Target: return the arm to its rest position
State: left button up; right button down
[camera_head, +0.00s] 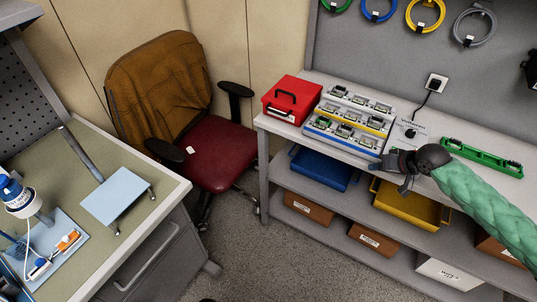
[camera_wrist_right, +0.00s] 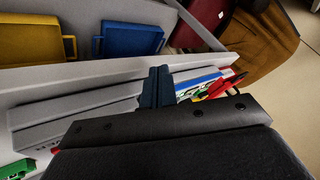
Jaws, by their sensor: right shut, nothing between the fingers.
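My right gripper (camera_head: 388,164) is at the front edge of the grey bench, in front of the trays of parts; its green-sleeved arm comes in from the right. In the right wrist view the two dark fingers of my right gripper (camera_wrist_right: 156,88) lie together, shut and empty. The fingers point towards the bench edge and lower shelf. Whether the gripper touches the bench cannot be told. My left arm and gripper are not in view.
The bench (camera_head: 350,140) holds a red case (camera_head: 292,100), stepped trays (camera_head: 350,112) and a green board (camera_head: 482,157). Blue (camera_head: 322,168) and yellow (camera_head: 410,205) bins sit on the shelf below. A chair (camera_head: 215,150) stands left, beside a worktable (camera_head: 150,200). The middle floor is clear.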

jog(key=s+a+f+n+h, duration=0.1)
jog(key=s+a+f+n, duration=0.1)
jog(key=s+a+f, duration=0.8)
jog(key=s+a+g+h, duration=0.1)
jog(key=s+a+h, duration=0.1)
jog(key=s, duration=0.8)
jog(key=s+a+g+h, duration=0.2)
jog(key=s, duration=0.9)
jog(key=s+a+f+b+x, duration=0.1)
jog(key=s+x, duration=0.2)
jog(key=x, duration=1.1)
jog(key=s+f+b+x, duration=0.1)
jog(key=s+x, duration=0.2)
jog(key=x, duration=1.2)
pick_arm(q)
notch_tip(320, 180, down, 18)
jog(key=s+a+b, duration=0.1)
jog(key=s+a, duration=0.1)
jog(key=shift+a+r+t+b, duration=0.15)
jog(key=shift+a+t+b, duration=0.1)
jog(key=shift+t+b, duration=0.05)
pick_arm(e)
jog(key=s+f, duration=0.4)
jog(key=f, duration=0.7)
jog(key=s+f+g, duration=0.1)
jog(key=s+f, duration=0.3)
jog(key=f, duration=0.6)
jog(key=shift+f+g, duration=0.3)
jog(key=shift+f, duration=0.1)
